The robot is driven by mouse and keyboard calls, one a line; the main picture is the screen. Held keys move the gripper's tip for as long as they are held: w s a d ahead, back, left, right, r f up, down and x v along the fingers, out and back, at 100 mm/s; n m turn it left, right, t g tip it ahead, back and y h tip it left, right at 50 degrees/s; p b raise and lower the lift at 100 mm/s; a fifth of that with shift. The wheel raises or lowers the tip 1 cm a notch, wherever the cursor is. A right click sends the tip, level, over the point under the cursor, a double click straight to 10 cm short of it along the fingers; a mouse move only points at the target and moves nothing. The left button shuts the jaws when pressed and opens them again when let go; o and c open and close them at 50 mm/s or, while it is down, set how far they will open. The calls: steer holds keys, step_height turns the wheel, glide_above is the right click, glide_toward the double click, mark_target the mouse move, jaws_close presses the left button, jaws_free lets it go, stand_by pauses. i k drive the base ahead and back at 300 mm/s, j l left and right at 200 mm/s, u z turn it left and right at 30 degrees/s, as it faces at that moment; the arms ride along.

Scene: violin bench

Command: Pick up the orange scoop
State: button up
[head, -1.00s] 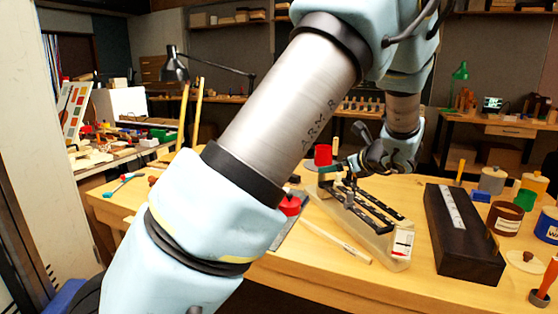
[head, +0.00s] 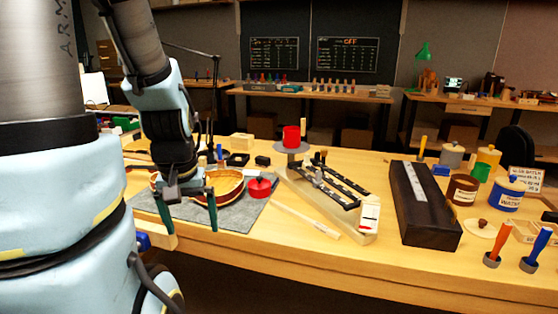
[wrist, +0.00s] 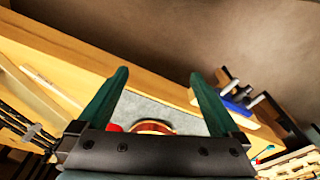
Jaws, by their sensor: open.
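An orange-handled tool (head: 501,238), which looks like the orange scoop, stands at the right front of the bench in the head view. Its handle points up from a small dark round base or bowl. My gripper (head: 187,207) is far to its left, pointing down by the grey mat near the bench's front edge. In the wrist view my gripper (wrist: 159,75) has its two green fingers spread, with nothing between them. The orange tool cannot be made out in the wrist view.
A similar blue-handled tool (head: 534,250) stands just right of the orange one. A dark long box (head: 425,220), a blue tin (head: 507,196) and a brown jar (head: 462,190) are near. A violin body (head: 226,184) lies on the grey mat (head: 245,214). The bench front is mostly clear.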

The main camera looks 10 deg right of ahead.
mark_target(491, 259)
steer(key=z, duration=1.85)
steer(key=i+l, duration=0.15)
steer(key=l, duration=0.2)
steer(key=i+l, duration=0.2)
steer(key=l, duration=0.15)
steer(key=i+l+u, duration=0.1)
steer(key=l, duration=0.25)
steer(key=i+l, duration=0.2)
steer(key=l, duration=0.15)
steer(key=u, duration=0.4)
steer(key=l+u, duration=0.15)
steer(key=u, duration=0.25)
steer(key=l+u, duration=0.1)
steer(key=u, duration=0.75)
steer(key=l, duration=0.05)
